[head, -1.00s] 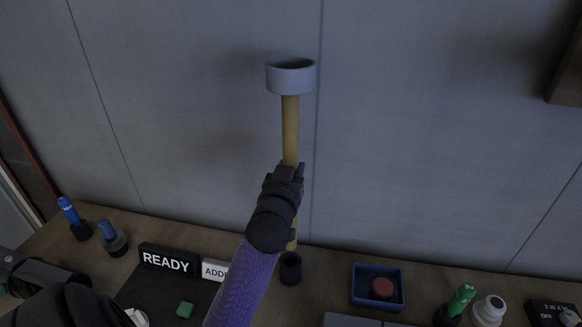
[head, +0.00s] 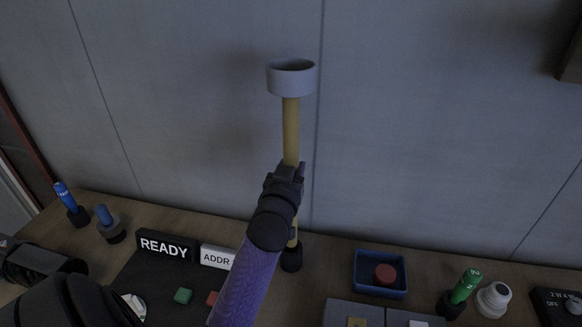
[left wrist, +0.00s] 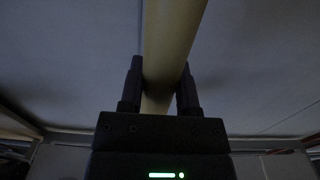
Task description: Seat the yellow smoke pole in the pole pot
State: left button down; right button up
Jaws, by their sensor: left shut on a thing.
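The yellow smoke pole (head: 291,130) stands upright, with a grey ring-shaped cup (head: 291,78) on its top. My left gripper (head: 287,175) is shut on its middle. In the left wrist view the pole (left wrist: 170,45) runs between the two fingers (left wrist: 160,88). The dark pole pot (head: 291,259) stands on the desk directly below. The pole's lower end meets the pot's mouth; I cannot tell how deep it sits, if it is inside. My arm hides part of the lower pole.
A READY sign (head: 165,246) and an ADDR sign (head: 217,257) stand left of the pot. A blue tray (head: 380,289) with a red puck (head: 386,275) lies right of it. A green cylinder (head: 466,286) stands farther right. The grey wall (head: 420,120) rises behind.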

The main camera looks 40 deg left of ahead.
dwell(0.4)
pick_arm(q)
jog(key=shift+f+b, duration=1.05)
jog(key=shift+f, duration=0.6)
jog(key=shift+f+b, duration=0.95)
jog(key=shift+f, duration=0.35)
jog(key=shift+f+b, duration=1.05)
jog(key=shift+f, duration=0.4)
jog(key=shift+c, duration=1.2)
grip_release()
